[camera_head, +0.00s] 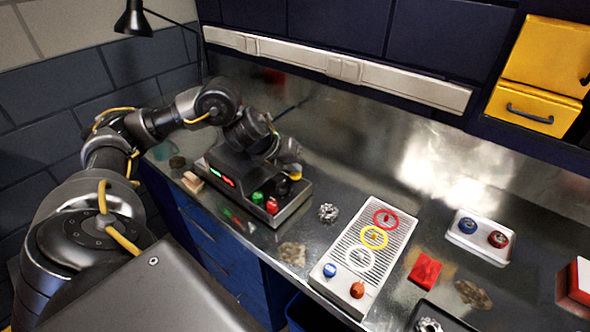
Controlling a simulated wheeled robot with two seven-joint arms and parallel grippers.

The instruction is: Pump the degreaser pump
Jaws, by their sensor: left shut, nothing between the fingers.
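My left arm reaches in from the left over the bench. Its gripper (290,170) is shut and empty, pointing down at the right rear of a dark box-shaped unit (290,212). A small yellow part (295,176) shows right at the fingertips; I cannot tell whether they touch it. The unit has lit green and red strips, a green knob (257,198) and a red knob (272,206) at its front. I cannot make out for certain which thing is the degreaser pump; my arm hides part of the unit and the bench behind it. My right gripper is out of view.
A ribbed panel (345,248) with red, yellow and white rings lies right of the unit, with a small metal gear (328,212) between them. Further right are a red square (425,270) and a white box (478,238) with blue and red buttons. The bench's back middle is clear.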

